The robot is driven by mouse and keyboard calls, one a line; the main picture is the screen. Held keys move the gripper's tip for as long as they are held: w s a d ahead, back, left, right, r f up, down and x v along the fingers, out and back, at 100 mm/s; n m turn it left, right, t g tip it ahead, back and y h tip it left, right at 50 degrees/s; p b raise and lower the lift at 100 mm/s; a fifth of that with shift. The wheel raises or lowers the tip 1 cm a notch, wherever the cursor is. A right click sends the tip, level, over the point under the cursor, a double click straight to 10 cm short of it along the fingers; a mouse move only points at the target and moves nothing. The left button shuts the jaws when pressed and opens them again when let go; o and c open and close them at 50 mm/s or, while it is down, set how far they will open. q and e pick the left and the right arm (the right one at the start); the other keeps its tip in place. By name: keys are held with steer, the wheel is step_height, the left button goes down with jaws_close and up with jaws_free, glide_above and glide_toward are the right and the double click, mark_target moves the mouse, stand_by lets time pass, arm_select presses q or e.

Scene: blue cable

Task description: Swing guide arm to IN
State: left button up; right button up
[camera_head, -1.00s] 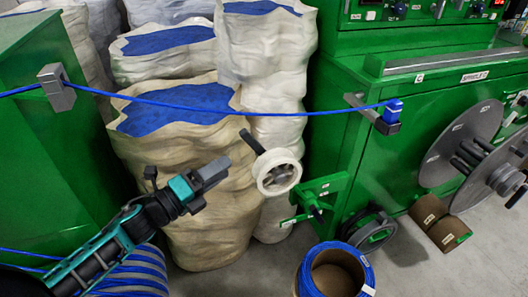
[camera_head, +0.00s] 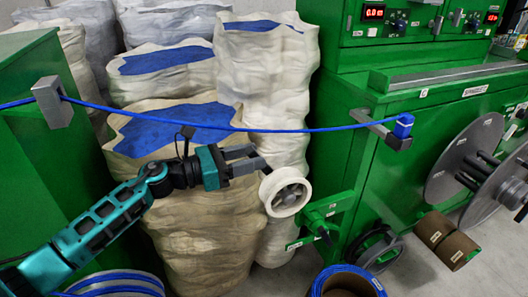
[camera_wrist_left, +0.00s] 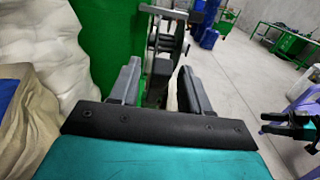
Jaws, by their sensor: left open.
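The guide arm carries a white pulley wheel (camera_head: 286,191) in front of the sacks, and its dark handle end shows at the wheel's upper left. My left gripper (camera_head: 258,161) is open, with its grey fingers pointing right at this dark end. Whether they touch it I cannot tell. In the left wrist view the open fingers (camera_wrist_left: 160,84) have a dark upright part between them, against green machinery. The blue cable (camera_head: 240,129) runs above my left gripper.
The cable passes a grey guide block (camera_head: 52,102) on the left and a blue-topped guide (camera_head: 403,126) on the green machine (camera_head: 420,100). Large sacks (camera_head: 190,220) stand behind my left arm. A cable spool (camera_head: 345,281) is at the bottom, and grey reel discs (camera_head: 465,158) are at right.

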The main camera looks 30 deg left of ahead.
arm_select(q)
steer(key=shift+x, duration=1.9)
steer(key=shift+c, duration=0.2)
jaws_close()
